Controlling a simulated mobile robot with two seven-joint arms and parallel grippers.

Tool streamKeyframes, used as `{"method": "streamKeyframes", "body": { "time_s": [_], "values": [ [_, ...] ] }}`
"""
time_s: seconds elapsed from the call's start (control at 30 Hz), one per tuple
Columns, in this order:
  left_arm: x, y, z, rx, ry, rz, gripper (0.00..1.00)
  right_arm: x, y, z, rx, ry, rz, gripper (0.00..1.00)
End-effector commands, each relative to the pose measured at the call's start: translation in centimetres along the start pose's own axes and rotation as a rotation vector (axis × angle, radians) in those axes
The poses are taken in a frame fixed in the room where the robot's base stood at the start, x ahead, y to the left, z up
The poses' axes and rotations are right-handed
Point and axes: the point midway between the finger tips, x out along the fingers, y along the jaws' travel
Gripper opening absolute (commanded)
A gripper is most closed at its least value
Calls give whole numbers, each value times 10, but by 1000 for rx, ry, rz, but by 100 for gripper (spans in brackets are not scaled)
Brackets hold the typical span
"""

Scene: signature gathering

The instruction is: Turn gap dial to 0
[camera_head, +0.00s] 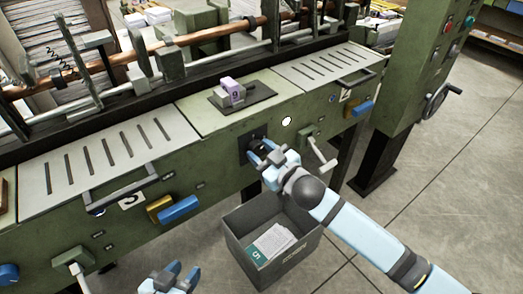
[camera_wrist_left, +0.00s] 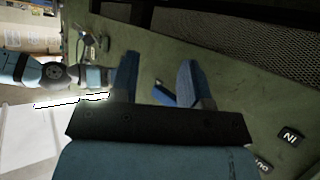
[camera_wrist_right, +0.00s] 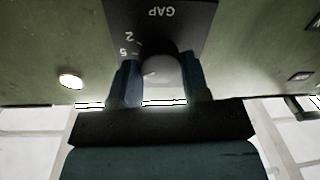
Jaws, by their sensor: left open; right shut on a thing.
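In the head view the dial's black plate (camera_head: 247,146) sits on the green machine front, and my right gripper (camera_head: 268,157) covers most of the knob. My left gripper (camera_head: 178,272) is open and empty, low in front of the machine. The dial's exact setting is hard to read.
A grey bin (camera_head: 282,268) with papers in it stands on the floor below the dial. A crank handle (camera_head: 318,153) sticks out right of the dial. A white round button (camera_head: 286,121) is above it. Blue levers (camera_head: 180,210) and another crank (camera_head: 75,262) are at the left.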

Motion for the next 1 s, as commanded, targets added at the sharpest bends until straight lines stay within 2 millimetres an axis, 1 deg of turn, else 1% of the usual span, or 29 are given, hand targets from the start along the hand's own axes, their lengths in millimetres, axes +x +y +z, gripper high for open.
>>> {"method": "streamKeyframes", "body": {
  "time_s": [0.23, 0.5, 1.0],
  "values": [
    [-7, -3, -9, 14, -20, -14, 43, 0, 1, -5, -148, -13, -2, 19],
    [-11, -8, -8, 27, -64, -33, 43, 0, 0, -5, -395, -31, -6, 19],
    [-18, -7, -11, 8, -106, -39, 43, 0, -1, -4, -856, -63, -13, 19]
  ]
}}
